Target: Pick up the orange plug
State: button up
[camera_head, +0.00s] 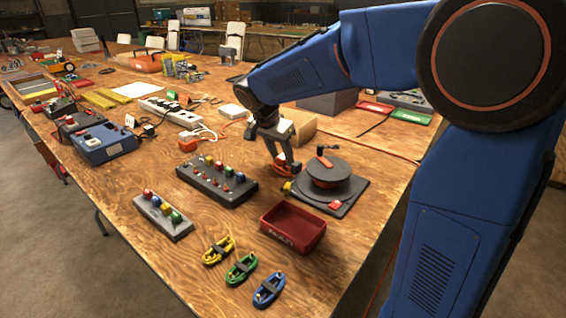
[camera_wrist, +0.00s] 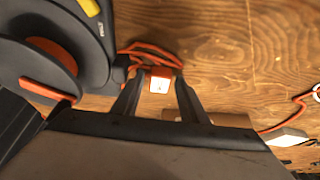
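The orange plug (camera_wrist: 159,83) has a pale face and shows between my fingertips in the wrist view. An orange cable (camera_wrist: 150,50) loops just beyond it. My gripper (camera_wrist: 160,85) is open, with one finger on each side of the plug and a small gap visible on both sides. I cannot tell whether the fingers are level with the plug or still above it. In the head view my gripper (camera_head: 283,168) points down beside the dark round reel (camera_head: 328,172), and orange shows at its fingers, where the plug is mostly hidden.
The reel (camera_wrist: 45,65) stands close at left in the wrist view. A cardboard box (camera_head: 295,124) is behind my gripper. A red bin (camera_head: 293,228), a dark button panel (camera_head: 216,180) and coiled cables (camera_head: 241,268) lie nearer. Bare wood lies between the panel and the bin.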

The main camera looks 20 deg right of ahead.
aim_at(281, 157)
jog(key=c, duration=0.8)
notch_tip(281, 157, up, 10)
jog(key=shift+r, duration=0.1)
